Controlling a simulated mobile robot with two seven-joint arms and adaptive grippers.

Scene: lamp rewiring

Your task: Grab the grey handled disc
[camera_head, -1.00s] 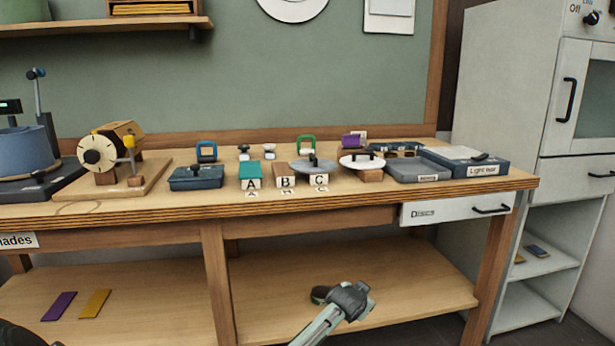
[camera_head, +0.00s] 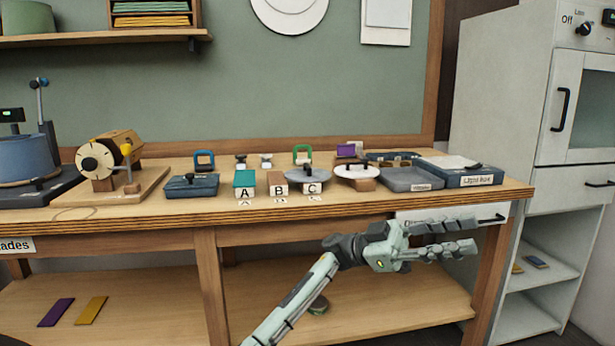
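The grey handled disc (camera_head: 300,179) lies on the workbench in the head view, a flat round plate with a dark handle on top. It sits at the blocks marked B and C, partly over them. My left gripper (camera_head: 474,237) is in front of the bench, to the right of the disc and lower in the picture. Its two fingers point right with a gap between them, and nothing shows in the gap. My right gripper is not in view.
A white handled disc (camera_head: 357,171) lies just right of the grey one. A teal block (camera_head: 244,180) and a dark blue box (camera_head: 192,187) are to its left. A grey tray (camera_head: 412,180) stands at right. My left arm overlaps the bench's front and drawer (camera_head: 452,215).

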